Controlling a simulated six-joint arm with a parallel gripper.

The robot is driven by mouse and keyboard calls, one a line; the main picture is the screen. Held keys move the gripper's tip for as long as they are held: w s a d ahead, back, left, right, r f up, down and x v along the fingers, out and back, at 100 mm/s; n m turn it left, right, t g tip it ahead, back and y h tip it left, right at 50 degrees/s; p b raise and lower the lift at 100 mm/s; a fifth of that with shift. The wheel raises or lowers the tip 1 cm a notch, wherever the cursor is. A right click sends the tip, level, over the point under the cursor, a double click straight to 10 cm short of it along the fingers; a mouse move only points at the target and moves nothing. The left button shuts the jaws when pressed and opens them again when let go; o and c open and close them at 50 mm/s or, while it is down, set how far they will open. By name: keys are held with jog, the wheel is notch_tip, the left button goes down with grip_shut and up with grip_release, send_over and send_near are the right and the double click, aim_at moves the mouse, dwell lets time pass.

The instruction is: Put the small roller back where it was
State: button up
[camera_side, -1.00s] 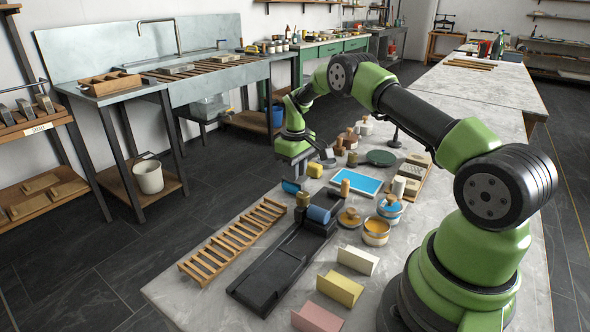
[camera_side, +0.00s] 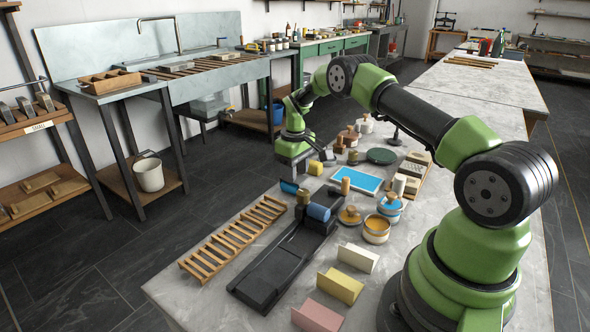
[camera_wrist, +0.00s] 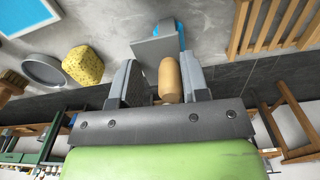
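The small roller shows in the wrist view as a tan wooden handle (camera_wrist: 169,80) with a grey plate-like part and some blue beyond it. In the side view a small blue part (camera_side: 289,187) shows just below my gripper (camera_side: 298,166), near the bench's far edge. In the wrist view the fingers of my gripper (camera_wrist: 163,82) stand on both sides of the handle. A gap shows between the left finger and the handle, so they look open around it. The lower end of the roller is partly hidden.
A yellow sponge (camera_wrist: 83,65) and grey round dish (camera_wrist: 43,70) are close by. Ink tins and a blue-faced tray (camera_side: 357,180) stand to the right.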

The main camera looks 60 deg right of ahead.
jog(key=shift+s+a+f, duration=0.1)
jog(key=shift+s+f, duration=0.05)
jog(key=shift+f, duration=0.05)
jog(key=s+a+r+t, duration=0.1)
jog(key=a+r, duration=0.2)
jog(key=r, duration=0.8)
jog(key=s+a+r+t, duration=0.1)
jog(key=a+r, duration=0.2)
jog(key=r, duration=0.8)
jog(key=s+a+r+m+t, duration=0.1)
jog(key=s+a+r+t, duration=0.1)
jog(key=s+a+r, duration=0.5)
jog(key=s+a+m+t+y, duration=0.1)
jog(key=s+a, duration=0.3)
jog(key=s, duration=0.3)
jog(key=s+a+f+m+t+y, duration=0.1)
jog(key=s+a, duration=0.3)
jog(key=s, duration=0.4)
jog(key=shift+s+a+t, duration=0.15)
jog(key=shift+s+t, duration=0.1)
jog(key=shift+t, duration=0.25)
